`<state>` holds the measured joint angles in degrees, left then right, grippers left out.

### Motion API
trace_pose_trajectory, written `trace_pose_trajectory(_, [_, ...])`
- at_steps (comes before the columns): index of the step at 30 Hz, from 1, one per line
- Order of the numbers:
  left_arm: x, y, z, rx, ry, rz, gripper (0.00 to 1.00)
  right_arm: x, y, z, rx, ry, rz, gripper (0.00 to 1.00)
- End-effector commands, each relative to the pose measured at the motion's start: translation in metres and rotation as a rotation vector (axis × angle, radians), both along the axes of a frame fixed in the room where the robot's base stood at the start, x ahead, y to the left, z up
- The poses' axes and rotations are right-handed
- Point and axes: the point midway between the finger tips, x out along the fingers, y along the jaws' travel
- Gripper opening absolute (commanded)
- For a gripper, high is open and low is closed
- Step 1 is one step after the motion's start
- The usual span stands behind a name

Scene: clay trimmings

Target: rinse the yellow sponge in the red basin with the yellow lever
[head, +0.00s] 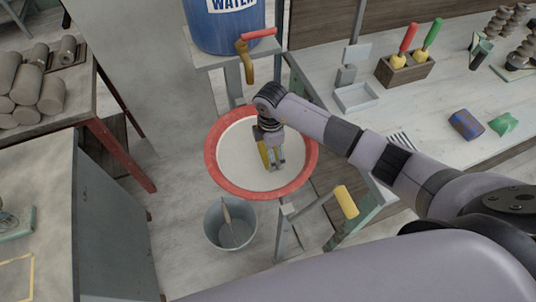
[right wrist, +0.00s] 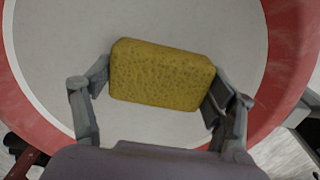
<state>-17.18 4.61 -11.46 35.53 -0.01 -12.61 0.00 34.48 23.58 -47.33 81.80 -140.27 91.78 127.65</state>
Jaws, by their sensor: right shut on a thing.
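The yellow sponge (right wrist: 161,75) is a rounded block held between the two fingers of my right gripper (right wrist: 158,84), which is shut on it. In the head view my right gripper (head: 272,157) points down over the red basin (head: 212,150), and an edge of the sponge (head: 264,154) shows beside the fingers. The basin has a wide red rim and a pale inside; I cannot tell whether the sponge touches the bottom. The yellow lever (head: 346,201) is a short cylinder on a grey frame at the basin's lower right. My left gripper is not in view.
A blue water barrel (head: 223,25) with a red-handled tap (head: 258,34) stands behind the basin. A grey bucket (head: 230,223) is on the floor in front. A workbench (head: 440,95) with tools is at right; a table with clay rolls (head: 27,85) is at left.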

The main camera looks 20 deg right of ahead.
Motion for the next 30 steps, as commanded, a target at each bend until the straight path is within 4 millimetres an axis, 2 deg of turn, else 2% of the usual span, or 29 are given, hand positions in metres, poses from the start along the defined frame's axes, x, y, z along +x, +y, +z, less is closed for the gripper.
trace_pose_trajectory(7, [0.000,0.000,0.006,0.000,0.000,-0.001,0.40,0.000,0.000,0.007,0.000,0.000,0.000,0.56])
trace_pose_trajectory(30, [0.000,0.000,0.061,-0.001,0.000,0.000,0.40,0.000,0.000,0.069,0.000,0.001,0.000,0.56])
